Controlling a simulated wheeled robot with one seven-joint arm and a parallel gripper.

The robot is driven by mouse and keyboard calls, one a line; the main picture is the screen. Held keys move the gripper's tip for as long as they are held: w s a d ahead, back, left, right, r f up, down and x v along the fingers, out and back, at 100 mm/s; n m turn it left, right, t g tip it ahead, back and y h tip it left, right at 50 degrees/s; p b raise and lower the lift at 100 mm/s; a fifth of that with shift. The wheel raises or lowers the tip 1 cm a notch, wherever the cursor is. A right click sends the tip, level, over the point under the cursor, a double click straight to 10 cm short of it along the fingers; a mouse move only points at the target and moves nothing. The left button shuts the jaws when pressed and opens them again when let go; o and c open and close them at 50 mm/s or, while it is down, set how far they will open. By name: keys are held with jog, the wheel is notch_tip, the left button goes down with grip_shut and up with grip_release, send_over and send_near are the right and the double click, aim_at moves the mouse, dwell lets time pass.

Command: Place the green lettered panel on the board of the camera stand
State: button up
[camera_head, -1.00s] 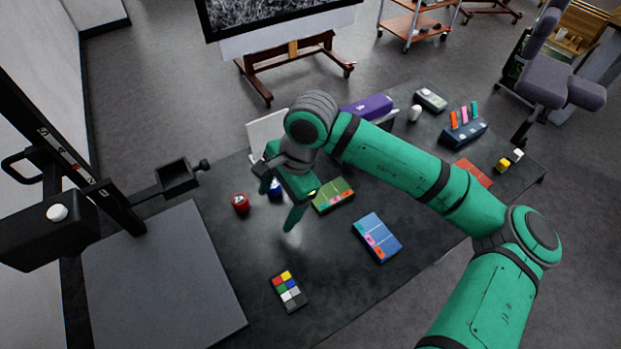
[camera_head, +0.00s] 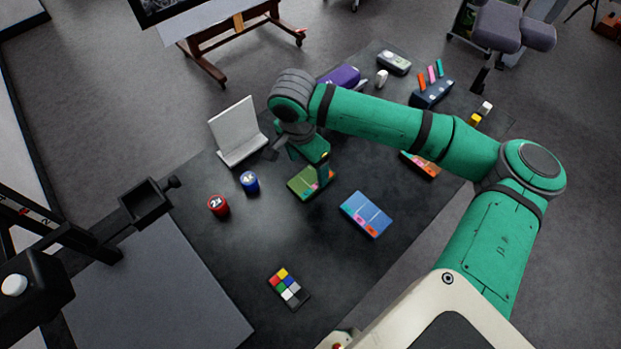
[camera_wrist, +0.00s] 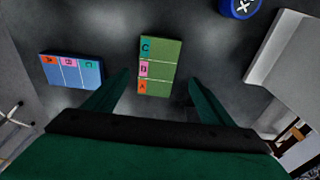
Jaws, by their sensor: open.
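The green lettered panel (camera_head: 303,185) lies flat on the dark table, partly hidden by my gripper in the head view. In the wrist view the green panel (camera_wrist: 160,66) shows orange, pink and teal lettered tabs along its left side. My gripper (camera_head: 322,190) is above the panel, pointing down. In the wrist view my gripper's fingers (camera_wrist: 155,88) are spread apart with the panel visible between and beyond them, and nothing is held. The camera stand's grey board (camera_head: 160,290) is at the lower left, with the stand's black column (camera_head: 60,232) beside it.
A blue lettered panel (camera_head: 366,214) lies right of the green one. Red (camera_head: 218,205) and blue (camera_head: 250,181) cylinders and a white upright holder (camera_head: 238,131) stand to its left. A colour-patch block (camera_head: 288,289) lies in front. Bare table separates these from the board.

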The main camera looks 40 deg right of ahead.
aim_at(311, 178)
jog(key=f, duration=0.3)
jog(key=shift+s+d+f, duration=0.15)
jog(key=shift+s+f, duration=0.1)
jog(key=shift+s, duration=0.05)
jog(key=shift+d+f, duration=0.15)
jog(key=shift+f, duration=0.5)
jog(key=shift+c, duration=0.4)
jog(key=c, duration=1.2)
jog(key=shift+r, duration=0.1)
